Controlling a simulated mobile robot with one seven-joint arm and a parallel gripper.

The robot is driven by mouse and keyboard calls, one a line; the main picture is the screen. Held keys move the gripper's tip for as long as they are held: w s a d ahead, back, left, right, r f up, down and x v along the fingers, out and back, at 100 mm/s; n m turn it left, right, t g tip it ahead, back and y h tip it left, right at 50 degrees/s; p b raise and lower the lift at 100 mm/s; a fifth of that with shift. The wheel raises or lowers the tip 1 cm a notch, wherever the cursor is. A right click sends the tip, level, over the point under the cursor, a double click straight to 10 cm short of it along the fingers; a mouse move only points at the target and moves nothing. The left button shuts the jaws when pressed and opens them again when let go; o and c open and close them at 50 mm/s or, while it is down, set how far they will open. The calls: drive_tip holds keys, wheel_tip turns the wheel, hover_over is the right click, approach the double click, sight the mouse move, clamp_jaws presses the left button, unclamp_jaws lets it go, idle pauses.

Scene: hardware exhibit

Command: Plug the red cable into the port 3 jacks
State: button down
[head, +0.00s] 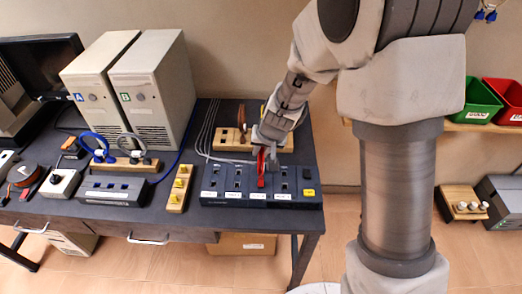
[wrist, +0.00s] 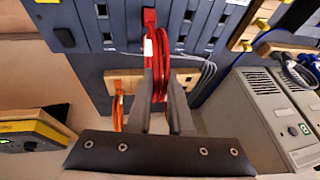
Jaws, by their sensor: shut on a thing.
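The dark blue port panel (head: 232,202) lies at the front right of the desk, with several columns of jacks and small white labels. It also shows at the top of the wrist view (wrist: 82,22). My gripper (head: 264,142) is above the panel, shut on the red cable (head: 261,163). In the wrist view my fingers (wrist: 161,100) pinch the looped red cable (wrist: 163,62). One red end (wrist: 150,18) is at the panel, in the third column from the left in the head view; how deep it sits I cannot tell. The other end is unclear between my fingers.
Behind the panel is a wooden block (head: 232,139) with an orange cable (wrist: 118,108). To the left are a wooden strip with yellow knobs (head: 180,188), a second dark box (head: 112,190) and two computer towers (head: 152,90). The panel's right end has a yellow button (head: 309,192).

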drive_tip(key=shift+f+b, duration=0.3)
drive_tip(key=shift+b, duration=0.05)
idle(0.3)
idle(0.4)
drive_tip(key=shift+c, duration=0.5)
unclamp_jaws()
idle(0.3)
drive_tip(key=p+v, duration=0.4)
drive_tip(key=v, duration=0.3)
drive_tip(key=shift+r, duration=0.25)
idle(0.3)
drive_tip(key=shift+s, duration=0.1)
idle(0.3)
